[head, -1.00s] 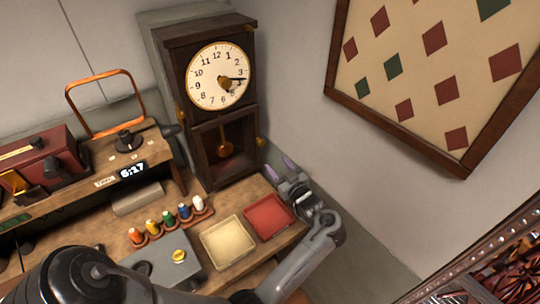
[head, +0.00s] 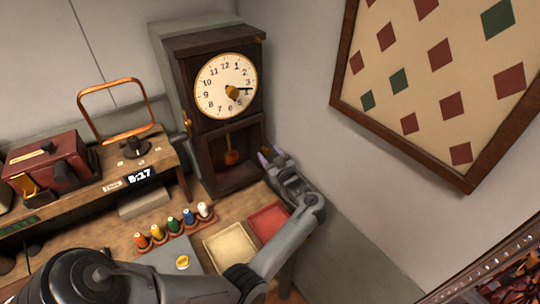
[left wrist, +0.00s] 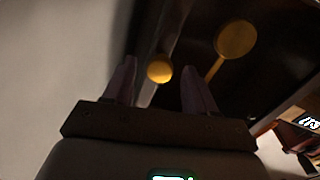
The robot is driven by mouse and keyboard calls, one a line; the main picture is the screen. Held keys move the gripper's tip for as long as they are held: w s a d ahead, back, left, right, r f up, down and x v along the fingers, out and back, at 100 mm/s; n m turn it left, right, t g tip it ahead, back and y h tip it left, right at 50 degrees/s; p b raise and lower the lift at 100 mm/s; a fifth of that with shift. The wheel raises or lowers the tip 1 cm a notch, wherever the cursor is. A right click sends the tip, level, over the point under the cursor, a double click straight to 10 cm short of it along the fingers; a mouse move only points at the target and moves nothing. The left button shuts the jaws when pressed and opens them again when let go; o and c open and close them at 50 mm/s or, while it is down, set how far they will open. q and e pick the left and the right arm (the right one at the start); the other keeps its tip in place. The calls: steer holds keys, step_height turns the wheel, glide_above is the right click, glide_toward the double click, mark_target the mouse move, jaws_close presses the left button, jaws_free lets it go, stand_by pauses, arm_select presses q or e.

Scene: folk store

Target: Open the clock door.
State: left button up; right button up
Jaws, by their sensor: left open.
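The dark wooden clock (head: 235,105) stands upright against the wall, with a cream dial (head: 226,86) above a pendulum compartment. Its pendulum (head: 231,157) shows in the lower opening, and also in the left wrist view (left wrist: 237,40). My left gripper (head: 267,154) is at the clock's lower right side, open, with pale purple fingertips. In the left wrist view a round brass knob (left wrist: 160,68) lies between the two open fingers (left wrist: 160,80). I cannot tell whether they touch it. The clock door looks shut. My right gripper is not in view.
A framed patterned board (head: 345,100) hangs on the right wall.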

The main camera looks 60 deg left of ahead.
arm_select(q)
steer(key=shift+c, duration=0.4)
jaws_close()
steer(key=shift+d, duration=0.1)
